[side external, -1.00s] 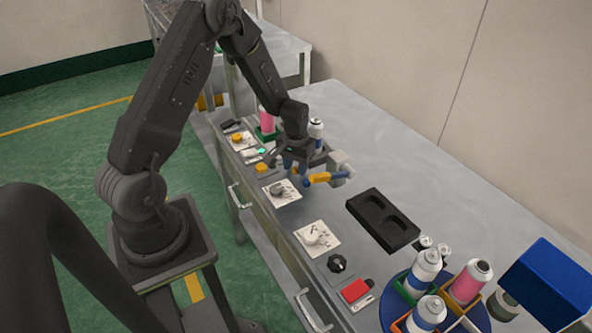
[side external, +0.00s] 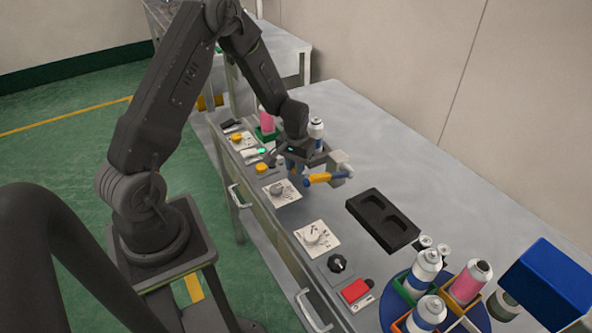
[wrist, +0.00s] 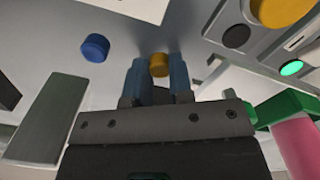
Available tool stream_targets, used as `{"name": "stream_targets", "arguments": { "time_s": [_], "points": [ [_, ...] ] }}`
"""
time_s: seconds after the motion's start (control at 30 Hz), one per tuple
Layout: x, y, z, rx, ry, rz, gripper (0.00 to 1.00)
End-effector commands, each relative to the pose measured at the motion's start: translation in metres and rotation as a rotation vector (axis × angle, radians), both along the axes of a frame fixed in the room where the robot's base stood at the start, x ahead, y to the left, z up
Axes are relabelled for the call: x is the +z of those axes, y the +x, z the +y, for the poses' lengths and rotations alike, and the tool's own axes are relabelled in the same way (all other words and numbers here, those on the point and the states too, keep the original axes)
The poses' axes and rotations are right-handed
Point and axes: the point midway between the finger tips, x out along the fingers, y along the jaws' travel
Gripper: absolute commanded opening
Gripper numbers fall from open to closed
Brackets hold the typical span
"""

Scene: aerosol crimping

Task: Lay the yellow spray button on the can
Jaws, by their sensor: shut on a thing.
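My gripper (wrist: 158,75) is shut on the yellow spray button (wrist: 159,64), which shows between the two blue fingertips in the wrist view. In the side view my gripper (side external: 296,168) is low over the table, and the button is hidden there. A white can with a blue band (side external: 316,130) stands behind my gripper. A pink can (side external: 267,120) stands in a green holder (side external: 266,135) further back, and it also shows at the right of the wrist view (wrist: 302,145). I cannot tell which can the task means.
A blue round button (wrist: 95,47) lies left of my fingers. A yellow-and-blue cylinder (side external: 320,178) is just right of my gripper. Knobs and a green lamp (wrist: 291,68) line the table's edge.

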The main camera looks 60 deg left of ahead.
Motion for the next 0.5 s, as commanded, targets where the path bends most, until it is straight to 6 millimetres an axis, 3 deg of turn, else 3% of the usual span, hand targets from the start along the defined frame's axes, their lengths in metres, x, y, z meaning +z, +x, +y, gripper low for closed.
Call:
{"name": "stream_targets", "arguments": {
  "time_s": [0.5],
  "points": [
    [0.029, 0.0, 0.0, 0.0, 0.0, -0.001, 0.11]
  ]
}}
